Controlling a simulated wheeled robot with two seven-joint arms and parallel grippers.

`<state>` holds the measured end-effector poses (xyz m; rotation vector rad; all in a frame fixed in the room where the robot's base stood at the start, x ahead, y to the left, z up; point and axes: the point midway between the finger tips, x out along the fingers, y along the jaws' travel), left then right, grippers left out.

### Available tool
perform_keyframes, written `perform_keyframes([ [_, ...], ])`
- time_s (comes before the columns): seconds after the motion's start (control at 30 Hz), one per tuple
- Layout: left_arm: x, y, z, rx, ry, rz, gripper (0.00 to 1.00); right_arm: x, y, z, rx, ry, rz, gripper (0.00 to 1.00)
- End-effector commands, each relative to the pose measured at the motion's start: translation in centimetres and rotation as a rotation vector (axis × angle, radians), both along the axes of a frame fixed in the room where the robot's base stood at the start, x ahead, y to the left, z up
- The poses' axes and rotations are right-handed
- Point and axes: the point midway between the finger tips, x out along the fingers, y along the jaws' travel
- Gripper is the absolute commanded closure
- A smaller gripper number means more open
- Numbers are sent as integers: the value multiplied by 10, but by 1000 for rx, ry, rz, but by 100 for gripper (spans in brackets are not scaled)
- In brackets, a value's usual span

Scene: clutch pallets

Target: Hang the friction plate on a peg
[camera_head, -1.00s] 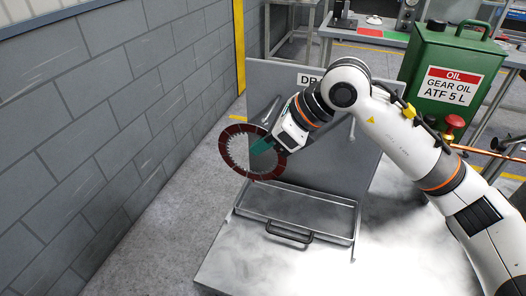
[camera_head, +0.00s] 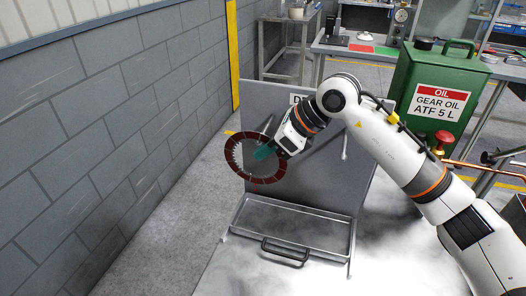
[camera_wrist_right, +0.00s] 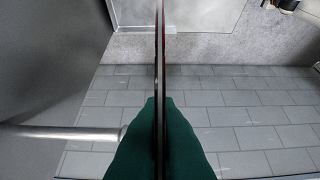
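The friction plate (camera_head: 262,180) is a dark red ring with a toothed inner edge. My right gripper (camera_head: 265,153), with green fingers, is shut on its right side and holds it up in front of the left part of the grey upright panel (camera_head: 318,172). In the right wrist view the plate (camera_wrist_right: 160,60) is edge-on between the green fingers. A peg (camera_head: 345,143) sticks out of the panel right of the gripper. A pale peg (camera_wrist_right: 65,133) shows left of the fingers in the wrist view, apart from the plate. My left gripper is not in view.
A metal tray with a black handle (camera_head: 285,252) lies below the panel on a pale surface (camera_head: 235,270). A green oil can (camera_head: 438,95) stands at the right. A grey block wall (camera_head: 100,120) runs along the left. Benches stand behind.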

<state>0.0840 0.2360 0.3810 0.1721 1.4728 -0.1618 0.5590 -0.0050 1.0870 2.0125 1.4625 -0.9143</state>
Motion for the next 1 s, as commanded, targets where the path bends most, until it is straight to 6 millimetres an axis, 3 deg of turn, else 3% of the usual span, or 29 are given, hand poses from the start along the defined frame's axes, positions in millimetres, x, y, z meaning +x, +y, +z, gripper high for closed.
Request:
perform_keyframes([
  [0.93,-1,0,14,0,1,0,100,54,-17,1,1,-1,-1,100],
  [1.0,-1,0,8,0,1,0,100,54,-18,-6,1,-1,-1,100],
])
